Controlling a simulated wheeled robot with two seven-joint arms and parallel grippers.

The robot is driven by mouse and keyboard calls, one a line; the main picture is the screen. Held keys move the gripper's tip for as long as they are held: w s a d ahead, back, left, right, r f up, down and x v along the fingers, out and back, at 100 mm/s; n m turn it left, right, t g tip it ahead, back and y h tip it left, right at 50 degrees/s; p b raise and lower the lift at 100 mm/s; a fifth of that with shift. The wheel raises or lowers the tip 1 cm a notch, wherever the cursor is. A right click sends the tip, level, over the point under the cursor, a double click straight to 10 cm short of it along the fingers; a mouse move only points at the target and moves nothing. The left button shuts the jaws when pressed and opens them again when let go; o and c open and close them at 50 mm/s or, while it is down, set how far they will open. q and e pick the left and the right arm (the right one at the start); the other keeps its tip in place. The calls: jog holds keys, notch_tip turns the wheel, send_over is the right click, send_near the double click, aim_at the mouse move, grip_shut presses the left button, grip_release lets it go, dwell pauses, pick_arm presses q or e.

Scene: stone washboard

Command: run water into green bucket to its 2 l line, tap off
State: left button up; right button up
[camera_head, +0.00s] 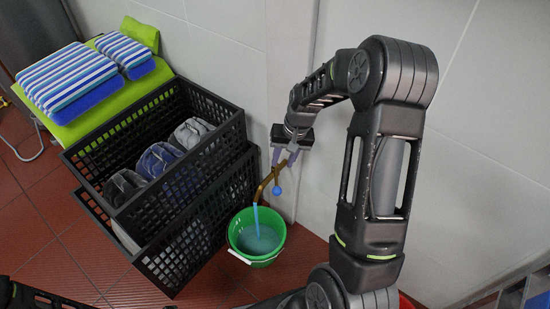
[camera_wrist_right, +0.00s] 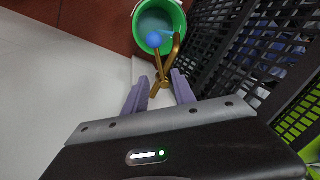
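The green bucket (camera_head: 269,259) stands upright on the floor below the brass tap (camera_head: 265,184). A bluish stream of water (camera_head: 256,215) runs from the spout into it, and water covers its bottom. The 2 l line cannot be made out. The tap has a lever with a blue ball (camera_head: 277,190); the wrist view also shows the ball (camera_wrist_right: 154,40), the tap (camera_wrist_right: 164,74) and the bucket (camera_wrist_right: 137,17). My right gripper (camera_head: 285,157) is at the tap, its fingers (camera_wrist_right: 160,90) apart on either side of the brass body, with gaps visible. My left gripper is out of view.
Stacked black crates (camera_head: 238,133) with rolled cloths stand close left of the bucket. A lime-green surface with blue-striped cushions (camera_head: 68,78) lies behind them. The pale wall (camera_head: 330,175) is close behind the tap. Red floor tiles (camera_head: 40,200) are clear at left.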

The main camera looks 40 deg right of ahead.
aim_at(277, 184)
jog(key=shift+s+a+r+g, duration=0.1)
jog(key=shift+s+a+g, duration=0.3)
jog(key=shift+s, duration=0.45)
jog(key=shift+a, duration=0.1)
jog(key=f, duration=0.2)
jog(key=a+f+b, duration=0.1)
jog(key=f, duration=0.2)
jog(key=w+f, duration=0.1)
jog(key=f, duration=0.1)
jog(key=shift+a+f+b, duration=0.15)
jog(key=shift+f+b, duration=0.15)
jog(key=shift+f, duration=0.05)
jog(key=shift+c, duration=0.4)
jog(key=c, duration=0.6)
jog(key=shift+s, duration=0.1)
grip_shut()
